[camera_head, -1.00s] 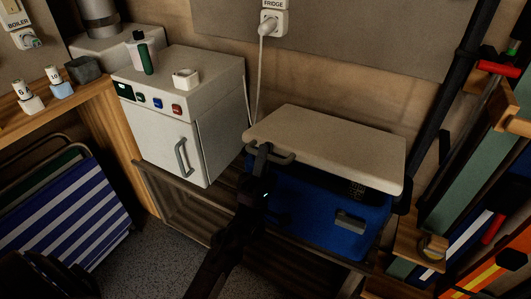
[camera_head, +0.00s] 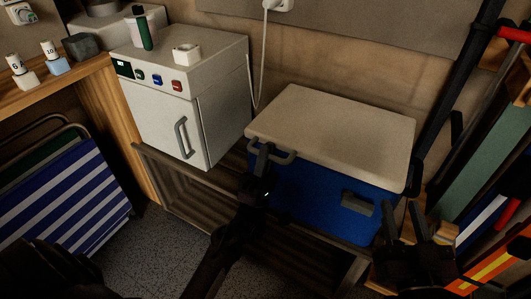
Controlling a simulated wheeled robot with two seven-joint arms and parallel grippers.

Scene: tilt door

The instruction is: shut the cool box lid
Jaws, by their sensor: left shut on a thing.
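The cool box has a blue body (camera_head: 305,196) and a cream lid (camera_head: 335,122). The lid lies over the body, with no clear gap along its front edge; whether it is fully seated I cannot tell. My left gripper (camera_head: 262,158) is shut on the dark lid handle (camera_head: 284,157) at the lid's front left. My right gripper (camera_head: 416,222) is at the lower right, beside the box's right end. It looks open and empty, apart from the lid.
The box stands on a low wooden bench (camera_head: 185,195). A small white fridge (camera_head: 170,125) is to the left. A striped folding chair (camera_head: 65,205) stands at far left.

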